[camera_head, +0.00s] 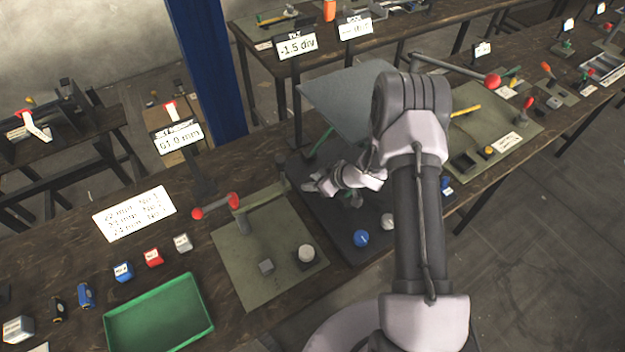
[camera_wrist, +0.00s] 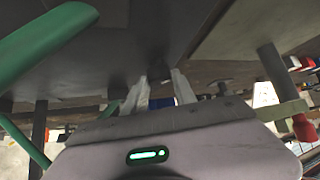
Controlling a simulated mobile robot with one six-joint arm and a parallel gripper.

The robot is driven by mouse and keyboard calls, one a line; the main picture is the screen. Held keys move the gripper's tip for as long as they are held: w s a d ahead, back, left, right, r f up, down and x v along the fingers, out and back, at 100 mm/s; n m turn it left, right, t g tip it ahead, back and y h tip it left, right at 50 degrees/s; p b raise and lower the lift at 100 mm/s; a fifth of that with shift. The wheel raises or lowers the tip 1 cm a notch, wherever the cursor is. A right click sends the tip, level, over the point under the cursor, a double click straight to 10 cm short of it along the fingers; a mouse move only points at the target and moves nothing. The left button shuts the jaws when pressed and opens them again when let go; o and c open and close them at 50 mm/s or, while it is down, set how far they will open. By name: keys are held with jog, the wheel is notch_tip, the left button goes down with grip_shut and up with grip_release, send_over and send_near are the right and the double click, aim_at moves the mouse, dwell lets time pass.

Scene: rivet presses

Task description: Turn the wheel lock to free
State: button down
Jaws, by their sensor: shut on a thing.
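My gripper (camera_head: 312,186) reaches left over the dark base plate (camera_head: 335,225) of the middle station, below a tilted grey panel (camera_head: 335,95). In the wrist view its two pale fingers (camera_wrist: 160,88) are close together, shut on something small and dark. I cannot clearly make out the held part or whether it is the wheel lock. A green bar (camera_wrist: 45,40) crosses the upper left of the wrist view, apart from the fingers. My arm hides much of this station.
To the left stands a press with a red-knobbed lever (camera_head: 215,206) on a green-grey plate (camera_head: 255,275). A green tray (camera_head: 160,315) lies at the front left. Another red-knobbed lever (camera_head: 455,70) stands behind my arm. Signs read "61.0 mm" (camera_head: 179,138) and "-1.5 div" (camera_head: 297,46).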

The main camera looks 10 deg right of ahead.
jog(key=c, duration=1)
grip_release()
jog(key=p+v, duration=0.3)
jog(key=v, duration=1.4)
jog(key=shift+s+r+p, duration=0.1)
jog(key=shift+r+p, duration=0.15)
jog(key=shift+p, duration=0.15)
